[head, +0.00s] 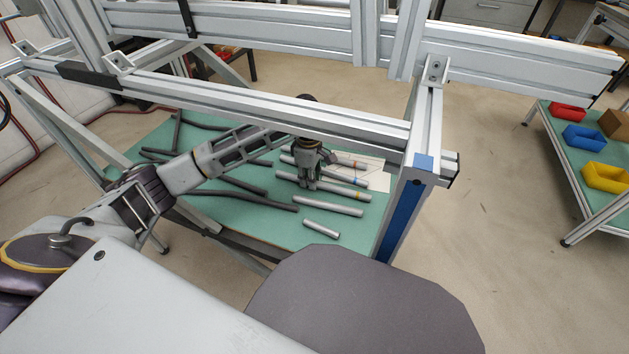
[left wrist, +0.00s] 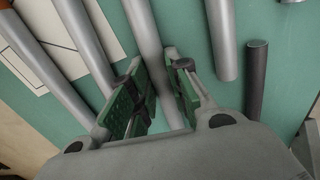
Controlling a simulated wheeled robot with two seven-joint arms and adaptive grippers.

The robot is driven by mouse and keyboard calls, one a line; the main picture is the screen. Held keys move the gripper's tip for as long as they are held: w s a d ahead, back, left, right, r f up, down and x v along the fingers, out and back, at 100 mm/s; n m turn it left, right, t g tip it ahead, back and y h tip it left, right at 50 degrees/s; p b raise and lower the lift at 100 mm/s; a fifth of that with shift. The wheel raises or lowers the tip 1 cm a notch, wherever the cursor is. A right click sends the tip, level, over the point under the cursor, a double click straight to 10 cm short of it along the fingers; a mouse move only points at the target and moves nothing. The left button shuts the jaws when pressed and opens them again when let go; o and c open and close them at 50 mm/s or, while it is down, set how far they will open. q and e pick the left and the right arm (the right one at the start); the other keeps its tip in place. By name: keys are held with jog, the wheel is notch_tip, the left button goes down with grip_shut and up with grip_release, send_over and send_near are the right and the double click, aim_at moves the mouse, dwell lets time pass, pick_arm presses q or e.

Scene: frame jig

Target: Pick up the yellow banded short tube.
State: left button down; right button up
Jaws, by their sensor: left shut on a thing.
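The yellow banded short tube (head: 340,190) is a grey tube with a yellow-orange band near its right end. It lies among other grey tubes on the green table top (head: 270,232). My left gripper (head: 308,186) reaches down over its middle-left part. In the left wrist view the two green-padded fingers (left wrist: 163,98) are shut on a grey tube (left wrist: 147,38), which by its place in the row is the yellow banded one. Its band is not visible there. I cannot tell any gap between tube and table. My right gripper is not in view.
Grey tubes lie close on both sides, one with a blue band (head: 357,181). A bare short tube (head: 322,229) lies in front. Dark tubes (head: 245,184) lie to the left. An aluminium frame beam (head: 250,97) crosses above the table. A blue-faced post (head: 400,215) stands at right.

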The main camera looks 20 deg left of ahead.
pick_arm(q)
jog(key=shift+r, duration=0.15)
jog(key=shift+r+p, duration=1.1)
jog(key=shift+r, duration=0.7)
jog(key=p, duration=0.4)
send_near(369, 196)
jog(key=f, duration=0.2)
jog(key=a+f, duration=0.1)
jog(key=f, duration=0.2)
jog(key=shift+s+a+f, duration=0.15)
jog(key=shift+f, duration=0.1)
jog(key=shift+d, duration=0.25)
jog(key=shift+d+f, duration=0.1)
jog(key=shift+d, duration=0.3)
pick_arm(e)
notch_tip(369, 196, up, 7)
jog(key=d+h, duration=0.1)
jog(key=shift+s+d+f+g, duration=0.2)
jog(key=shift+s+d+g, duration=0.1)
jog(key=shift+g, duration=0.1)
